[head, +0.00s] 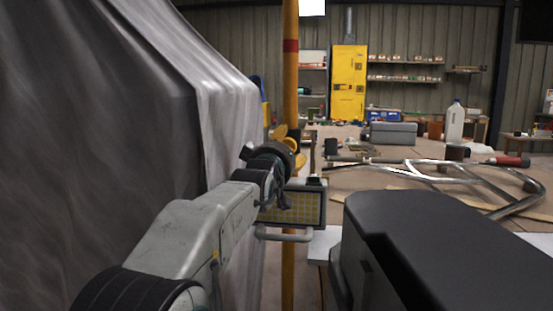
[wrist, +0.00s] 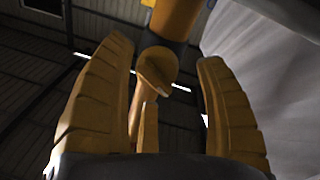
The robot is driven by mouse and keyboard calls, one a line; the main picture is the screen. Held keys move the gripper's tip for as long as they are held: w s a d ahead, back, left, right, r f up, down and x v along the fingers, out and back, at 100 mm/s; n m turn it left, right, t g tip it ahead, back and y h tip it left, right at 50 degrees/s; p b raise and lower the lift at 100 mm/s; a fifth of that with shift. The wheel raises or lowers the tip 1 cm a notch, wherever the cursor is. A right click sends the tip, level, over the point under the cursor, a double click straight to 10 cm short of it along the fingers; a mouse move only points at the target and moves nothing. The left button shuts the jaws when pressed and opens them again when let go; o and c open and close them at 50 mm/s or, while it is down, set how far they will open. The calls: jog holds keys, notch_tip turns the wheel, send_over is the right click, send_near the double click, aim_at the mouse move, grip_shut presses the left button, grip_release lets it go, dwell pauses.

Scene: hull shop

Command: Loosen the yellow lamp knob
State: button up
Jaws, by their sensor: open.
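The yellow lamp knob (wrist: 157,70) shows in the wrist view between my fingers, beside the dark collar on a yellow pole (wrist: 176,18). My gripper (wrist: 165,52) is open, with ridged yellow fingers spread to either side of the knob. I see a gap on both sides and no clear contact. In the head view my gripper (head: 290,146) is at the pole (head: 290,75), just above the work lamp (head: 305,207) with its yellow grid face. The knob is hard to tell from my fingers there.
A large grey draped cover (head: 130,100) fills the left side, close to my arm. Benches behind carry bent metal tubing (head: 455,180), a grey case (head: 390,134) and a white jug (head: 455,122). A yellow cabinet (head: 348,85) stands at the back wall.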

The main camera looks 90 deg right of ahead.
jog(key=v, duration=1.1)
